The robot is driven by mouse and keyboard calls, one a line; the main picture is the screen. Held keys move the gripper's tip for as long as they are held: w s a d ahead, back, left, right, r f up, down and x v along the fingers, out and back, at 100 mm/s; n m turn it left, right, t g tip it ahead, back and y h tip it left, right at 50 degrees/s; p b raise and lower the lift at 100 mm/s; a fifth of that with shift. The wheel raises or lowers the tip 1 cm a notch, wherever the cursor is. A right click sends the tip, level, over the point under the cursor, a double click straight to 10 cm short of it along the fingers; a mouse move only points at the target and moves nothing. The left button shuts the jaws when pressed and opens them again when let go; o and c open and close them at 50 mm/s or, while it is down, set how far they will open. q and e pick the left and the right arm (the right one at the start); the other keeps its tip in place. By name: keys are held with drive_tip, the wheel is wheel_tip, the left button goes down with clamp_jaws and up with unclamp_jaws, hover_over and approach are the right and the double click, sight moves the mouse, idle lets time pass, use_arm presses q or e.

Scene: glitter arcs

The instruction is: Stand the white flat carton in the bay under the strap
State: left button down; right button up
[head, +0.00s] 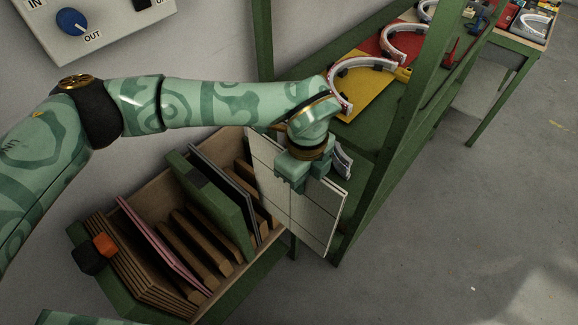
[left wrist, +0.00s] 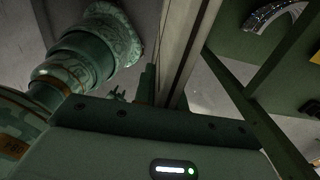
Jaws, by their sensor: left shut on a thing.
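The white flat carton (head: 302,217) is a thin pale panel with dark seam lines. It hangs steeply tilted at the right end of the wooden rack (head: 232,290). My left gripper (head: 304,172) is shut on its upper edge; in the left wrist view the carton (left wrist: 183,45) shows edge-on at the fingers. The rack has slatted bays (head: 190,245) between brown dividers. A black and orange piece (head: 98,250) sits at its left end; I cannot tell whether it belongs to the strap. The carton hides the rack's right end. My right gripper is out of view.
The rack holds several brown boards (head: 140,265), a pink sheet (head: 155,235), a green panel (head: 210,200) and a dark panel (head: 225,185). A green shelf post (head: 395,130) stands close right of the carton. Arc-shaped pieces (head: 405,40) lie on the shelf behind.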

sight(342, 208)
use_arm(q)
drive_tip(key=s+d, duration=0.3)
drive_tip(key=d, duration=0.2)
drive_tip(key=s+d, duration=0.2)
drive_tip(key=shift+s+d, duration=0.15)
drive_tip(key=shift+s, duration=0.2)
